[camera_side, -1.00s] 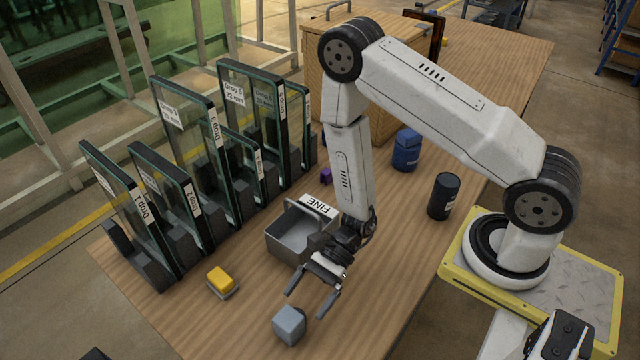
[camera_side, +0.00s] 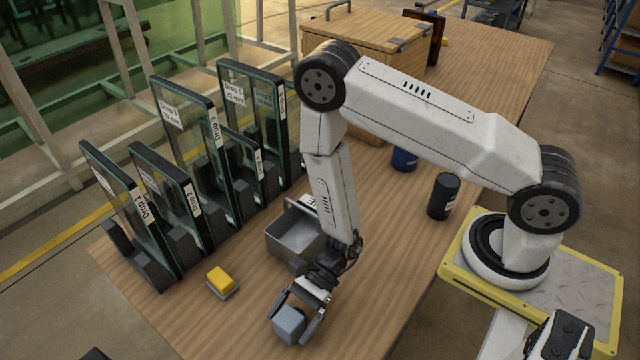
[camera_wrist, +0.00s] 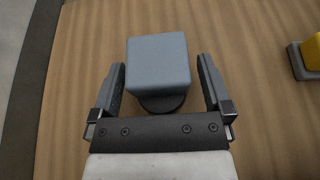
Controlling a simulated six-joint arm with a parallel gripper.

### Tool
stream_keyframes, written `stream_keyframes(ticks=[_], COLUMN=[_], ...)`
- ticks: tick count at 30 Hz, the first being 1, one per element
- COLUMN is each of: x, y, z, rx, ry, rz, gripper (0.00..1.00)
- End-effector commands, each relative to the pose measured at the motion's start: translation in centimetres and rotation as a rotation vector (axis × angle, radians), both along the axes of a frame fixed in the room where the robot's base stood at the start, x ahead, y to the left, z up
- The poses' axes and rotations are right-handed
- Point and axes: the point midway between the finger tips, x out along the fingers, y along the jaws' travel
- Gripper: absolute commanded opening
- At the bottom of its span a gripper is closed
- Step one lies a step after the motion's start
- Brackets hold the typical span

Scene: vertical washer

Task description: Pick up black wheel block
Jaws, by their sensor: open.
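A grey-blue block (camera_side: 289,326) sits on the wooden table near its front edge. In the wrist view the grey-blue block (camera_wrist: 158,62) has a dark rounded disc (camera_wrist: 162,103) showing under its near edge. No other piece that I can see clearly reads as a black wheel block. My gripper (camera_side: 292,320) is open, with one finger on each side of the block. In the wrist view my gripper (camera_wrist: 160,66) shows a gap between each finger and the block. The disc is partly hidden by the block.
A yellow block on a grey base (camera_side: 221,281) lies to the left. A grey bin (camera_side: 290,238) stands behind my gripper. Framed glass panels (camera_side: 170,185) stand in racks at the left. A black canister (camera_side: 444,196) and a blue one (camera_side: 404,160) stand at the right.

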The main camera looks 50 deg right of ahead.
Motion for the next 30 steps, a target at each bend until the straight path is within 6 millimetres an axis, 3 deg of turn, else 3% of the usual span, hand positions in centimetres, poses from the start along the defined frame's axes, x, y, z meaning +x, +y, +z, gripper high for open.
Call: stream_keyframes(ticks=[19,20,28,30], x=[0.01,0.01,0.01,0.01], y=[0.53,0.52,0.53,0.53], z=[-0.22,-0.23,-0.22,-0.21], rx=[0.000,0.000,0.000,0.000], ry=[0.001,0.001,0.001,0.000], rz=[-0.001,-0.001,-0.001,-0.001], gripper=[1.00,0.94,0.08,0.04])
